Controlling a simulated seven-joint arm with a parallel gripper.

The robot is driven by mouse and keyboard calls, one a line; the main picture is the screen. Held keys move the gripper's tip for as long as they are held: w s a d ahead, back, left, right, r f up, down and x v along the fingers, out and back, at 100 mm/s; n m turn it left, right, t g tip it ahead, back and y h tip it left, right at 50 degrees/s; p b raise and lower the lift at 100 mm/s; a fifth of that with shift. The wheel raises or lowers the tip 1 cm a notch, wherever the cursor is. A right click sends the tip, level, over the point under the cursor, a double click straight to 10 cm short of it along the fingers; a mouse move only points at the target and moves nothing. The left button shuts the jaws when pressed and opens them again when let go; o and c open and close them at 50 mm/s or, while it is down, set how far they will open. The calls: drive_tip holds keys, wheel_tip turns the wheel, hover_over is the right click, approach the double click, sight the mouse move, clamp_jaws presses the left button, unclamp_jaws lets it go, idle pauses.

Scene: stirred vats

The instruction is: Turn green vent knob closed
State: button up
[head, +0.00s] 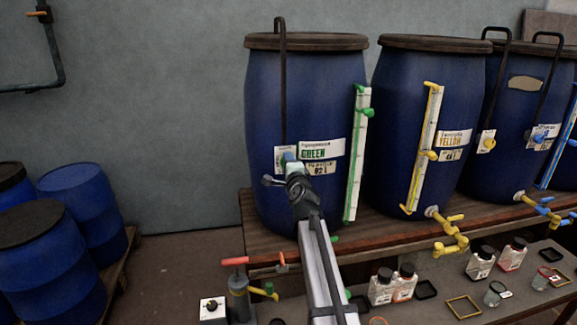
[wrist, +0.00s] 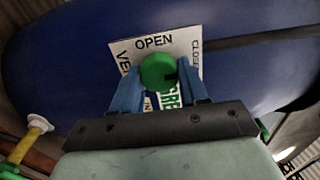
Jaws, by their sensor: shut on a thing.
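The green vent knob (wrist: 157,72) shows in the wrist view in front of a white plate (wrist: 153,43) that reads OPEN at the top and CLOSE, cut off, at the right. A small dark mark shows at the knob's right side. My gripper (wrist: 160,76) has its two blue fingers on either side of the knob and is shut on it. In the head view my gripper (head: 289,160) is at the front of the blue vat (head: 262,110) labelled GREEN, and the knob is hidden behind it.
A green-framed sight gauge (head: 357,160) stands just right of my arm. The YELLOW vat (head: 395,100) and further vats stand to the right on the wooden bench (head: 262,232). Bottles (head: 381,287) stand on a lower table. Blue drums (head: 75,195) are at the left.

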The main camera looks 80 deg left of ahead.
drive_tip(key=o, duration=1.1)
drive_tip(key=shift+c, duration=0.2)
drive_tip(key=shift+d, duration=0.1)
drive_tip(key=d, duration=1.3)
drive_tip(key=shift+d, duration=0.3)
